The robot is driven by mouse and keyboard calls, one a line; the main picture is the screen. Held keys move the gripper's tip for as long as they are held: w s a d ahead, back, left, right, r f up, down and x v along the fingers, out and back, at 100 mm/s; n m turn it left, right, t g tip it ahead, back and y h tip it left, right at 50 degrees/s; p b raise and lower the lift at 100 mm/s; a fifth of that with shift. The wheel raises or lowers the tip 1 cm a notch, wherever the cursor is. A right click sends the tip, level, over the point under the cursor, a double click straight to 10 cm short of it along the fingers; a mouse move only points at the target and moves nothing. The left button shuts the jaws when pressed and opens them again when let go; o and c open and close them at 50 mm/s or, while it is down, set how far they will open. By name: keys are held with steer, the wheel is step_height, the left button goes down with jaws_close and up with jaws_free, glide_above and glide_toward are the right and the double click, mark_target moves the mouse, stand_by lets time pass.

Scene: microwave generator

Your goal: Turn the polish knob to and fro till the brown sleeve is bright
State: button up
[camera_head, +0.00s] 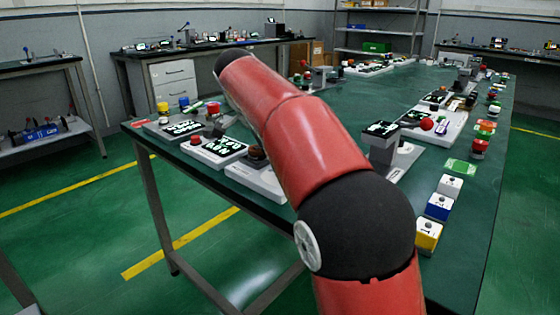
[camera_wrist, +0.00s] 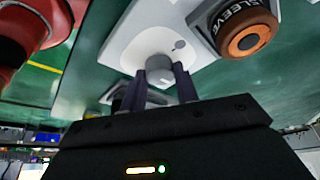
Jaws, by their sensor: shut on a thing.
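In the wrist view, a grey round knob (camera_wrist: 157,66) stands on a white plate (camera_wrist: 125,45). My gripper (camera_wrist: 162,76) has its two dark fingers on either side of the knob and is shut on it. A brown ring-shaped sleeve (camera_wrist: 238,44) sits in a dark holder labelled "SLEEVE" to the right of the knob, apart from my fingers. The sleeve looks dull brown with an orange-toned centre. In the head view, my red arm hides my gripper and the knob; the white unit's edge (camera_head: 243,177) shows left of the arm.
The green workbench (camera_head: 450,190) carries several other units. White, blue and yellow blocks (camera_head: 439,206) stand along its right side. A grey stand (camera_head: 383,150) is right of my arm. Nearby left are black display panels (camera_head: 219,146) and a red button (camera_head: 213,107).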

steer(key=o, duration=1)
steer(key=shift+c, duration=0.2)
steer(key=shift+r, duration=0.15)
steer(key=v, duration=0.7)
steer(key=shift+r, duration=0.25)
steer(key=shift+a, duration=0.15)
